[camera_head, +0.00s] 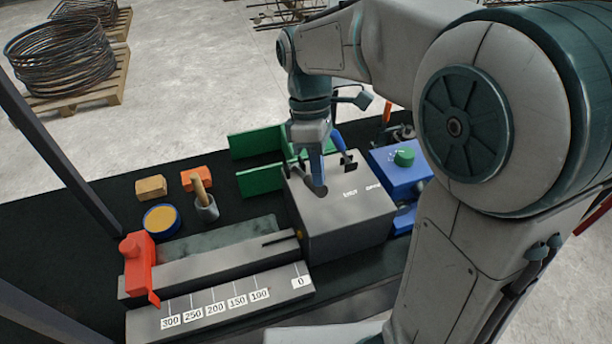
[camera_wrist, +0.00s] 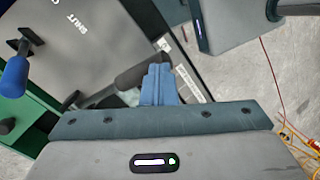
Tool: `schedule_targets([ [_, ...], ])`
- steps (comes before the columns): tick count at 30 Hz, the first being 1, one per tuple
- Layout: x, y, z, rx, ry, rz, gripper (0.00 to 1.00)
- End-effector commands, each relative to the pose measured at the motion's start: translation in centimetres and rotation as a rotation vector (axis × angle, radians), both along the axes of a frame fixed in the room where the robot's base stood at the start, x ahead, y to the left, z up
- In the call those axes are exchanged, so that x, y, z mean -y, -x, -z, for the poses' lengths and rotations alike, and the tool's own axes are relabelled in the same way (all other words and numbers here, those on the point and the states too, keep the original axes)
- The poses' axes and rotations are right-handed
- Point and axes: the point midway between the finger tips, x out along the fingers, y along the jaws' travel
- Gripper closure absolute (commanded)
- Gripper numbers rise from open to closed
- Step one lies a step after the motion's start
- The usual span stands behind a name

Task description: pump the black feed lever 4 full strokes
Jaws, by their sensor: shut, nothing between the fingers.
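The black feed lever (camera_head: 319,187) stands out over the top of the grey machine box (camera_head: 345,222), its dark grip at my fingertips. In the wrist view the black lever (camera_wrist: 145,72) passes just beyond and left of the finger tips, on a slant. My gripper (camera_head: 316,166) points down over the box. Its blue fingers (camera_wrist: 158,82) are shut together with nothing between them. They are beside the lever grip; I cannot tell whether they touch it. The lever's lower end is hidden.
A red stop (camera_head: 139,262) sits on the scaled bench at left. A blue unit (camera_head: 396,170) with a green knob is at right.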

Motion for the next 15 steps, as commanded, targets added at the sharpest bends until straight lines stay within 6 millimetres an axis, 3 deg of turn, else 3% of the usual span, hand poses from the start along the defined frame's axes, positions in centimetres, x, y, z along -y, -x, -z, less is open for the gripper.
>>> schedule_targets([
  [15, 0.2, 0.7, 1.3, -0.001, 0.000, -0.001, 1.00],
])
